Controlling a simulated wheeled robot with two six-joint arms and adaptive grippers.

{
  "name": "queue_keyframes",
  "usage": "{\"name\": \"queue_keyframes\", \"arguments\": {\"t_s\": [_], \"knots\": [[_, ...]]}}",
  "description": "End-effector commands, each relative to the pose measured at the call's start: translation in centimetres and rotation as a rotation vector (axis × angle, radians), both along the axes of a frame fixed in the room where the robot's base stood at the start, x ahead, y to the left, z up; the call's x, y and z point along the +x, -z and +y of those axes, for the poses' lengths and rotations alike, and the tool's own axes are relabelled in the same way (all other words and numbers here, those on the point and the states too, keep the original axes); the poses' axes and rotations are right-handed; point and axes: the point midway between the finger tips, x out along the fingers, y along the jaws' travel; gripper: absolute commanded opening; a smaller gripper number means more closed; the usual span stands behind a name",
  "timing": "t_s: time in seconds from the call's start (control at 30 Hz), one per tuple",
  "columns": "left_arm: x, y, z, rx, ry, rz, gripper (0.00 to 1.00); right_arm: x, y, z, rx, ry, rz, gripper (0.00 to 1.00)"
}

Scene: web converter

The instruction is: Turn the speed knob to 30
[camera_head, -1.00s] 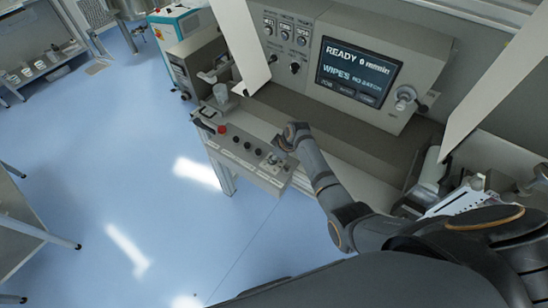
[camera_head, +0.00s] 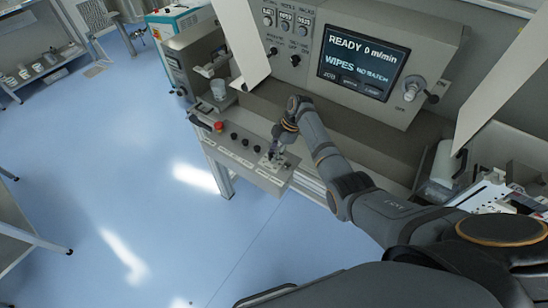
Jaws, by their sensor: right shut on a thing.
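The control panel (camera_head: 240,158) sticks out from the machine's front edge, with a red button (camera_head: 219,126) and several dark knobs in a row. The speed knob is at the panel's right end, mostly hidden by my right gripper (camera_head: 274,152). My right gripper points down there and is shut on the knob, small in this view. The screen (camera_head: 360,62) reads READY, 0 m/min. My left gripper is not in view.
White slanted panels (camera_head: 240,45) stand at the left and right of the machine. A clear cup (camera_head: 218,89) stands behind the panel's left end. The blue floor (camera_head: 100,180) at the left is open.

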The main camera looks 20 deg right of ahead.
Motion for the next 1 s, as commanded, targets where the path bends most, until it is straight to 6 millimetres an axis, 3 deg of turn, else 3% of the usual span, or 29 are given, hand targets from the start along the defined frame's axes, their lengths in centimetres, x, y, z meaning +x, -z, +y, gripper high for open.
{"name": "queue_keyframes", "arguments": {"t_s": [0.1,0.5,1.0], "knots": [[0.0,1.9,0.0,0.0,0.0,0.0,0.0,0.2,0.5,0.0,-0.001,-0.109,-0.003,0.0],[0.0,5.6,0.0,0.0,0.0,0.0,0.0,0.4,0.3,0.0,-0.003,-0.445,-0.003,0.0],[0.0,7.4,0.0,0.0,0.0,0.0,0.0,0.5,0.0,0.0,-0.003,-0.639,-0.003,0.0]]}}
